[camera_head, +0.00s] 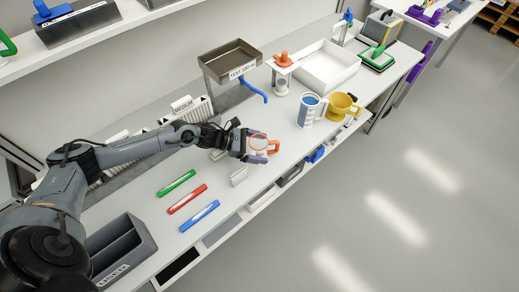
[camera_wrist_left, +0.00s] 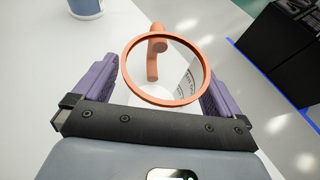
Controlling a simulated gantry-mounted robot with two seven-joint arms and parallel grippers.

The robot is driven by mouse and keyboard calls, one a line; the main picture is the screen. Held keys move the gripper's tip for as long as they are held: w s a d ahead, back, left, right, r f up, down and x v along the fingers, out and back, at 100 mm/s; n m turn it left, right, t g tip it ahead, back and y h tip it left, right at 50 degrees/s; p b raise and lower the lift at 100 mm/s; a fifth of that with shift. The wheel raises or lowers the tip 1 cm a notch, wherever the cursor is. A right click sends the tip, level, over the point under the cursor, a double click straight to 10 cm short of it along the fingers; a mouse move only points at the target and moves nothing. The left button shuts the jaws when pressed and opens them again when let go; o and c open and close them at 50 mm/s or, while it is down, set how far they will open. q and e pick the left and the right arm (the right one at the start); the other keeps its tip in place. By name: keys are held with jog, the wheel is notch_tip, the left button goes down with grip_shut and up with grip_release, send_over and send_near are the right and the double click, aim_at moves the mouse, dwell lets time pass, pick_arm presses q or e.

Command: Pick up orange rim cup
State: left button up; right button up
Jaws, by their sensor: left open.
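The orange rim cup (camera_wrist_left: 165,103) is white inside with an orange rim and an orange handle, and stands on the white bench near its front edge. In the head view the cup (camera_head: 259,143) is partly hidden by my left gripper (camera_head: 255,151). In the left wrist view the purple fingers of my left gripper (camera_wrist_left: 158,92) are open, one on each side of the cup. I cannot tell whether they touch it. My right gripper is not in view.
A blue-white mug (camera_head: 311,110) and a yellow cup (camera_head: 342,106) stand to the right. Green, red (camera_head: 187,198) and blue markers lie to the left, near a grey bin (camera_head: 121,247). A metal tray (camera_head: 230,62) stands behind. The bench front edge is close to the cup.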

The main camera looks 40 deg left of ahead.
pick_arm(q)
jog(key=c, duration=1.1)
